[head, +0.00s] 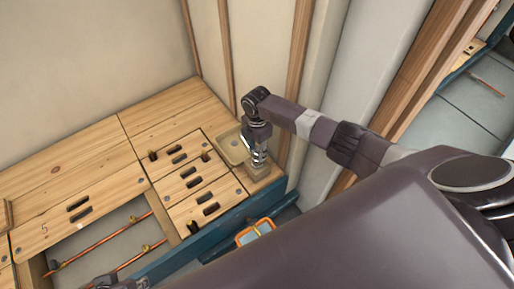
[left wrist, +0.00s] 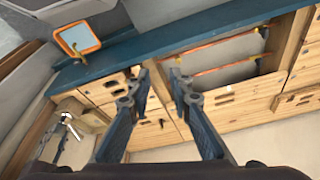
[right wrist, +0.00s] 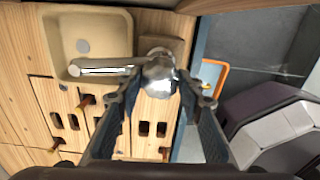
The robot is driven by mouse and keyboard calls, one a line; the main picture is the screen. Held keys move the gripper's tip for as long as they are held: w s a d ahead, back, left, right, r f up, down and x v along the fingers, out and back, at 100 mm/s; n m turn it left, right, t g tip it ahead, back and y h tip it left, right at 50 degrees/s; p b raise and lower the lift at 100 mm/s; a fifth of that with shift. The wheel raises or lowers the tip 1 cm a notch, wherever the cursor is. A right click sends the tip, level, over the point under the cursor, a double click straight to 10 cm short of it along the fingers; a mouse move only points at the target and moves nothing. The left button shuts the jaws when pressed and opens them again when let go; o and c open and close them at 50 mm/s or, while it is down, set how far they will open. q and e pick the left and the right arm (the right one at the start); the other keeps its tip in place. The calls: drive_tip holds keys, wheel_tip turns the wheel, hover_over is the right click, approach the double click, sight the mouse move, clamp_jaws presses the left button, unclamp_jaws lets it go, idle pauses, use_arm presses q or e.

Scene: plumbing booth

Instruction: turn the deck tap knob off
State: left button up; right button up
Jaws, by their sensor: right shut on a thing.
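The chrome deck tap shows in the right wrist view, with its spout (right wrist: 95,66) reaching left over a small beige basin (right wrist: 62,30). Its round chrome knob (right wrist: 159,76) sits between the fingers of my right gripper (right wrist: 161,88), which is shut on it. In the head view my right gripper (head: 257,152) comes down over the tap beside the basin (head: 233,147); it hides much of the tap. My left gripper (left wrist: 158,76) is open and empty, with its fingers apart, above the wooden deck. Only a bit of it shows at the head view's bottom edge.
Wooden panels with dark slots (head: 196,182) lie beside the basin. An open bay holds copper pipes (head: 105,240). A blue beam (head: 215,228) edges the deck, with an orange-framed item (head: 254,232) beside it. Walls rise close behind the tap.

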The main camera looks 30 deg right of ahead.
sight(257, 150)
drive_tip(key=shift+r+m+p, duration=0.15)
drive_tip(key=shift+m+p, duration=0.4)
drive_tip(key=shift+m, duration=0.35)
drive_tip(key=m+p, duration=0.2)
drive_tip(key=m, duration=0.2)
use_arm(q)
drive_tip(key=s+x, duration=0.1)
drive_tip(key=x, duration=0.7)
drive_tip(key=shift+d+f+g, duration=0.2)
drive_tip(key=shift+f+g, duration=0.1)
drive_tip(key=shift+f, duration=0.3)
use_arm(e)
drive_tip(key=shift+f+m, duration=0.2)
drive_tip(key=shift+m, duration=0.7)
drive_tip(key=o, duration=1.2)
drive_tip(key=shift+c, duration=0.2)
drive_tip(key=shift+w+r, duration=0.1)
drive_tip(key=shift+r, duration=0.4)
wheel_tip(257, 150, up, 11)
